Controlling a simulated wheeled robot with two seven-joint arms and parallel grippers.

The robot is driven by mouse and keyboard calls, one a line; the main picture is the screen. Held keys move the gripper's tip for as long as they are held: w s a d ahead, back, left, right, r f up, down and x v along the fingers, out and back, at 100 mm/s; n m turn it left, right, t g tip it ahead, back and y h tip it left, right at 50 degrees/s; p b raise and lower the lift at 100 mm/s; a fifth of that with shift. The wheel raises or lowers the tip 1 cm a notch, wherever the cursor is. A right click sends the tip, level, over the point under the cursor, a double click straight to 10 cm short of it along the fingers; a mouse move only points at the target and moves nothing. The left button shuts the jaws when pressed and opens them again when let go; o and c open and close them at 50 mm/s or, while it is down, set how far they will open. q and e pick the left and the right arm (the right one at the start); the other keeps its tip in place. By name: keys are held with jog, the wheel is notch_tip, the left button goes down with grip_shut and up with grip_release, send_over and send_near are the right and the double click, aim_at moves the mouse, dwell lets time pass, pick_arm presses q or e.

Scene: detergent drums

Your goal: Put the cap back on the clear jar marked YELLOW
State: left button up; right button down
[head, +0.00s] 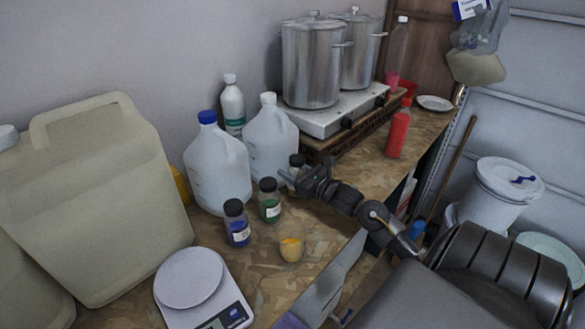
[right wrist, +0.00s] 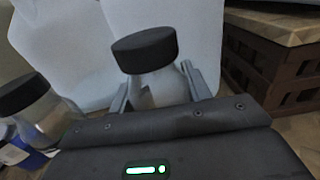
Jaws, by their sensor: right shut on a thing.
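In the right wrist view the black cap (right wrist: 145,48) sits on top of the jar (right wrist: 158,90), slightly tilted in the picture. I cannot read its label. My left gripper is not in view.
A scale (head: 191,281) and a big beige canister (head: 105,200) are at left. White jugs (head: 217,175) stand behind. A hot plate with pots (head: 311,65) and a red bottle (head: 397,135) are farther right.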

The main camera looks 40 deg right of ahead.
jog(key=shift+f, duration=0.1)
jog(key=shift+f, duration=0.2)
jog(key=c, duration=0.7)
grip_release()
jog(key=shift+o, duration=0.2)
jog(key=shift+s+r, duration=0.1)
jog(key=shift+r, duration=0.1)
jog(key=s+b, duration=0.1)
jog(key=s, duration=0.2)
jog(key=s+b, duration=0.1)
jog(key=s, duration=0.3)
jog(key=s+d+b, duration=0.1)
jog(key=s, duration=0.2)
jog(key=shift+s+f, duration=0.15)
jog(key=shift+s+b, duration=0.35)
jog(key=shift+s, duration=0.45)
